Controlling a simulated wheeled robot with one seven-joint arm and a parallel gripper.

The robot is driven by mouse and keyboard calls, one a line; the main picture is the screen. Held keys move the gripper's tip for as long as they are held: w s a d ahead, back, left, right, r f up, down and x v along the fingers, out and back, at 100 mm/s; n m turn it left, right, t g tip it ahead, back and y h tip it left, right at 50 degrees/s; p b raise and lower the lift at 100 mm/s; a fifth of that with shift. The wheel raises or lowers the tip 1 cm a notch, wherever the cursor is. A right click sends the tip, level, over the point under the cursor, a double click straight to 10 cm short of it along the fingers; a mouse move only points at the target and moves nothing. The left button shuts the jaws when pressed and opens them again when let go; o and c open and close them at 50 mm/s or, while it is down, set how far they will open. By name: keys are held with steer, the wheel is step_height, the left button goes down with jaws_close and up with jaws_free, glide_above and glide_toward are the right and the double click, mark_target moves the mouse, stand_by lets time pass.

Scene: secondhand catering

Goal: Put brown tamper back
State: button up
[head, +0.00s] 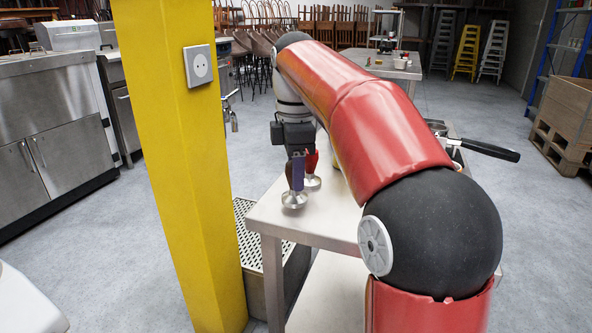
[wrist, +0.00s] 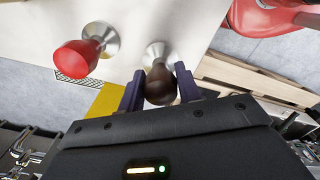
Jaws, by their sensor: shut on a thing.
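The brown tamper (wrist: 160,86) has a dark wooden handle and a round polished metal base. In the wrist view its handle is between the two purple fingers of my gripper (wrist: 159,88), which is shut on it. In the head view the tamper's metal base (head: 294,201) is upright at the left part of the steel table (head: 330,228); I cannot tell whether it touches the top. My gripper (head: 296,172) hides part of the handle there. A red tamper (wrist: 77,59) with a metal base stands close beside it, also visible in the head view (head: 312,181).
A yellow post (head: 175,150) with a socket stands close left of the table. My arm covers much of the table top. A portafilter with a black handle (head: 491,150) shows right of my arm. Another table with items (head: 385,65) stands farther back.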

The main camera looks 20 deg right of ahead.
steer(key=shift+f+b, duration=0.35)
steer(key=shift+f, duration=0.15)
steer(key=o, duration=1.3)
steer(key=shift+c, duration=0.2)
steer(key=shift+r, duration=0.1)
